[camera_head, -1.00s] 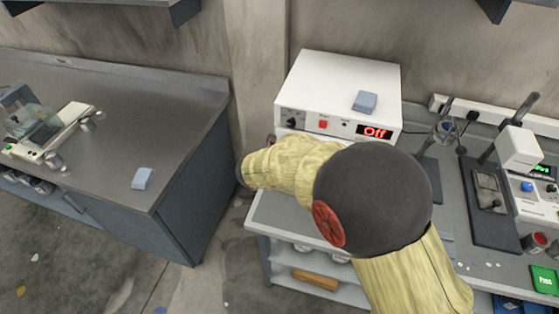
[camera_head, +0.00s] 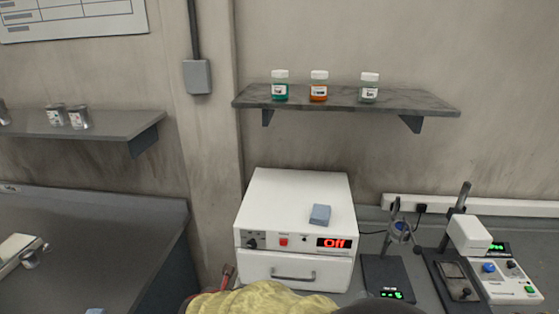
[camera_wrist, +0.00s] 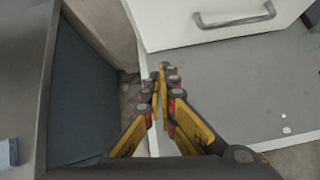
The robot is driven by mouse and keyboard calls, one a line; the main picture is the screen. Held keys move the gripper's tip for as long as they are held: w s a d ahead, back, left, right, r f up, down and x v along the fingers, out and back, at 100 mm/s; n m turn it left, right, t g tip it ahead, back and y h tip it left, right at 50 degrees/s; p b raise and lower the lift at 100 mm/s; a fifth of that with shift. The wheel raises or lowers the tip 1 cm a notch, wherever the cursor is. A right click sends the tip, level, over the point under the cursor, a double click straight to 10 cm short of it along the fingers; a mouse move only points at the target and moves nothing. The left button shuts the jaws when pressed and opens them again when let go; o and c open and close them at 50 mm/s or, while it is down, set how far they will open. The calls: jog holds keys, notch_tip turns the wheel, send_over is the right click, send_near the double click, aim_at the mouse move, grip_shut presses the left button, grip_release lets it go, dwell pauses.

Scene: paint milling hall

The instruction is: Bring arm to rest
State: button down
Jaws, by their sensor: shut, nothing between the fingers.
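My gripper (camera_wrist: 159,84) shows in the wrist view, its yellow and dark fingers drawn together with nothing between them. It hangs over the left edge of the grey bench, in front of the white box's drawer, apart from its handle.
A white box (camera_head: 297,199) reading "Off" bears a blue block (camera_head: 320,214); its drawer (camera_wrist: 185,20) is shut. Instruments (camera_head: 470,235) stand at right. A shelf (camera_head: 345,101) holds three jars. A dark workbench (camera_head: 100,225) stands left, across a gap.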

jog(key=s+d+r+m+g+h, duration=0.2)
jog(key=s+d+m+g, duration=0.3)
jog(key=s+d+m, duration=0.8)
jog(key=s+d+r+m+y+b, duration=0.1)
jog(key=s+d+r+m, duration=0.4)
jog(key=d+m, duration=0.5)
jog(key=s+d+r+m+t+y, duration=0.1)
jog(key=s+d+r+m+y, duration=0.1)
jog(key=s+d+r+m, duration=0.3)
jog(key=d+r+m, duration=0.4)
jog(key=d+m, duration=0.1)
jog(key=shift+s+t+b, duration=0.3)
jog(key=shift+s+b, duration=0.1)
jog(key=shift+d, duration=0.1)
jog(key=c, duration=2.5)
grip_release()
jog(key=shift+c, duration=0.2)
